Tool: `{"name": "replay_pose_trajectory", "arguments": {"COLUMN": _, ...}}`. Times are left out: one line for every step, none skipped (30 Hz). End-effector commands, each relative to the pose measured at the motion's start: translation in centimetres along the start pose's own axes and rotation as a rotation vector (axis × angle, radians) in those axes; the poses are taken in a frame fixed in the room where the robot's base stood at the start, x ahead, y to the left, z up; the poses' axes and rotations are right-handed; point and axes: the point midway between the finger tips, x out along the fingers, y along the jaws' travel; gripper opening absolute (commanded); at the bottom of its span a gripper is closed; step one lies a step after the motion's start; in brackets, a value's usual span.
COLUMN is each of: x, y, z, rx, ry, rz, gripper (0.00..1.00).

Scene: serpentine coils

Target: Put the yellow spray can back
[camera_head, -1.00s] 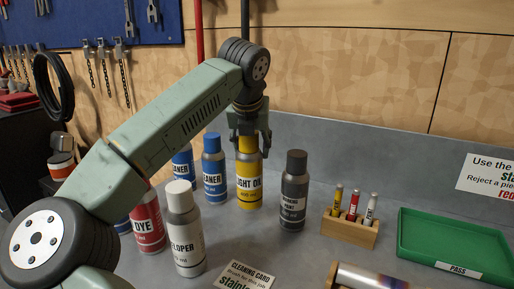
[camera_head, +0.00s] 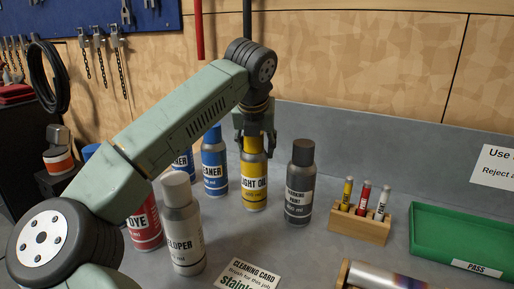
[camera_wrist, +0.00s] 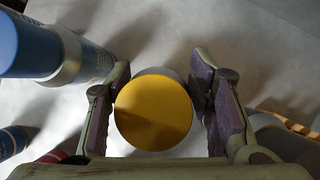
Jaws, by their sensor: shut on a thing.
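The yellow spray can (camera_head: 255,181), labelled LIGHT OIL, stands upright on the grey bench in the head view. My gripper (camera_head: 255,139) comes down from above and is shut on the top of this can. In the wrist view the round yellow cap (camera_wrist: 153,112) sits between the two fingers of my gripper (camera_wrist: 160,100), with the finger pads at its sides. Whether the can's base touches the bench or hangs just above it, I cannot tell.
A blue cleaner can (camera_head: 214,165) stands close on the left and a dark marking paint can (camera_head: 300,185) on the right. A developer can (camera_head: 184,230) and a red dye can (camera_head: 145,222) stand in front. A marker block (camera_head: 358,224) and green tray (camera_head: 460,236) lie right.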

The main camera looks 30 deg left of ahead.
Motion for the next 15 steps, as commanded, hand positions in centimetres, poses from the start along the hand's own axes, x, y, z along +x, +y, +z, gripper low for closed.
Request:
{"name": "replay_pose_trajectory", "arguments": {"x": -0.17, "y": -0.01, "z": 0.10, "rx": 0.000, "ry": -0.002, "rz": 0.000, "gripper": 0.00}}
{"name": "replay_pose_trajectory", "arguments": {"x": -0.17, "y": -0.02, "z": 0.10, "rx": 0.000, "ry": -0.002, "rz": 0.000, "gripper": 0.00}}
{"name": "replay_pose_trajectory", "arguments": {"x": -0.17, "y": -0.02, "z": 0.10, "rx": 0.000, "ry": -0.002, "rz": 0.000, "gripper": 0.00}}
{"name": "replay_pose_trajectory", "arguments": {"x": -0.13, "y": -0.02, "z": 0.08, "rx": 0.000, "ry": -0.002, "rz": 0.000, "gripper": 0.00}}
{"name": "replay_pose_trajectory", "arguments": {"x": -0.05, "y": -0.02, "z": 0.03, "rx": 0.000, "ry": -0.002, "rz": 0.000, "gripper": 0.00}}
{"name": "replay_pose_trajectory", "arguments": {"x": 0.10, "y": -0.01, "z": -0.06, "rx": 0.000, "ry": -0.002, "rz": 0.000, "gripper": 0.00}}
{"name": "replay_pose_trajectory", "arguments": {"x": 0.22, "y": -0.01, "z": -0.12, "rx": 0.000, "ry": -0.002, "rz": 0.000, "gripper": 0.00}}
{"name": "replay_pose_trajectory", "arguments": {"x": 0.31, "y": -0.01, "z": -0.17, "rx": 0.000, "ry": -0.002, "rz": 0.000, "gripper": 0.00}}
{"name": "replay_pose_trajectory", "arguments": {"x": 0.19, "y": 0.00, "z": -0.11, "rx": 0.000, "ry": 0.000, "rz": 0.000, "gripper": 0.50}}
{"name": "replay_pose_trajectory", "arguments": {"x": 0.18, "y": 0.00, "z": -0.11, "rx": 0.000, "ry": 0.000, "rz": 0.000, "gripper": 0.52}}
{"name": "replay_pose_trajectory", "arguments": {"x": 0.18, "y": 0.00, "z": -0.11, "rx": 0.000, "ry": 0.000, "rz": 0.000, "gripper": 0.54}}
{"name": "replay_pose_trajectory", "arguments": {"x": 0.19, "y": 0.00, "z": -0.11, "rx": 0.000, "ry": 0.000, "rz": 0.000, "gripper": 0.57}}
{"name": "replay_pose_trajectory", "arguments": {"x": 0.18, "y": 0.00, "z": -0.11, "rx": 0.000, "ry": 0.000, "rz": 0.000, "gripper": 0.59}}
{"name": "replay_pose_trajectory", "arguments": {"x": 0.18, "y": 0.00, "z": -0.11, "rx": 0.000, "ry": 0.000, "rz": 0.000, "gripper": 0.61}}
{"name": "replay_pose_trajectory", "arguments": {"x": 0.18, "y": 0.00, "z": -0.11, "rx": 0.000, "ry": 0.000, "rz": 0.000, "gripper": 0.64}}
